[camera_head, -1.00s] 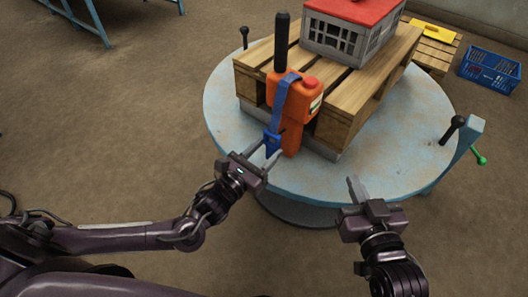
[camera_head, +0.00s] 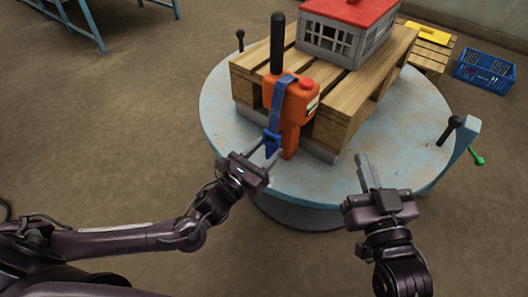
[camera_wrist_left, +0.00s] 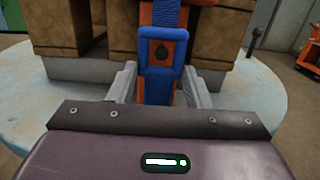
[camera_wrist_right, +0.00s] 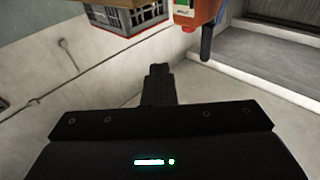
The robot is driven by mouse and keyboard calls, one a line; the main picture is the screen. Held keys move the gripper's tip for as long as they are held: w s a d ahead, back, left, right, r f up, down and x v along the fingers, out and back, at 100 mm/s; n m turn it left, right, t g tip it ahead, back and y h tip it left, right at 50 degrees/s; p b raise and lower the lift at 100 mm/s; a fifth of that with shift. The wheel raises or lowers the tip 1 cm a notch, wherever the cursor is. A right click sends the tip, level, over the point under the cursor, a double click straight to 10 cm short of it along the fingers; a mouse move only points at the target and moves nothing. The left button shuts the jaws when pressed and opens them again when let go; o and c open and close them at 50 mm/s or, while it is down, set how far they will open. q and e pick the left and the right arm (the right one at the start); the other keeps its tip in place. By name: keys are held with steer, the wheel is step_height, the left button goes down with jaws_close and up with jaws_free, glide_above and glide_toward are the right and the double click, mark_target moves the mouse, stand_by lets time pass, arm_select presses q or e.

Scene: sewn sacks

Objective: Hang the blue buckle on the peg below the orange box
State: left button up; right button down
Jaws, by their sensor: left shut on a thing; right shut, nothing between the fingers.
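The orange box (camera_head: 303,98) is at the front side of the wooden pallet, with a narrower orange part (camera_head: 291,139) below it. A blue strap (camera_head: 278,96) runs down its front to the blue buckle (camera_head: 271,143), which hangs before the lower part. My left gripper (camera_head: 269,149) is shut on the buckle from both sides. The left wrist view shows the buckle (camera_wrist_left: 158,84) upright between the fingers. Its opening shows orange with a dark round spot; I cannot tell whether that is the peg. My right gripper (camera_head: 363,160) is shut and empty, off to the right.
The pallet (camera_head: 358,98) stands on a round pale-blue table (camera_head: 405,165) and carries a grey crate with a red top (camera_head: 333,36). A black upright handle (camera_head: 277,45) rises behind the box. A black-knobbed lever (camera_head: 449,130) is at the table's right edge.

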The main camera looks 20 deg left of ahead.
arm_select(q)
steer(key=shift+w+d+b, duration=0.15)
steer(key=shift+w+b, duration=0.15)
steer(key=shift+w, duration=0.2)
steer(key=shift+w+d+f, duration=0.15)
steer(key=shift+w+f, duration=0.05)
steer(key=shift+w, duration=0.2)
steer(key=shift+w+f, duration=0.1)
steer(key=shift+w, duration=0.05)
arm_select(e)
steer(key=shift+s+d+r+t+y, duration=0.15)
steer(key=shift+r+t+y, duration=0.15)
steer(key=shift+r+t, duration=0.95)
steer(key=shift+r+g, duration=0.3)
steer(key=shift+g, duration=0.05)
arm_select(q)
steer(key=o, duration=1.1)
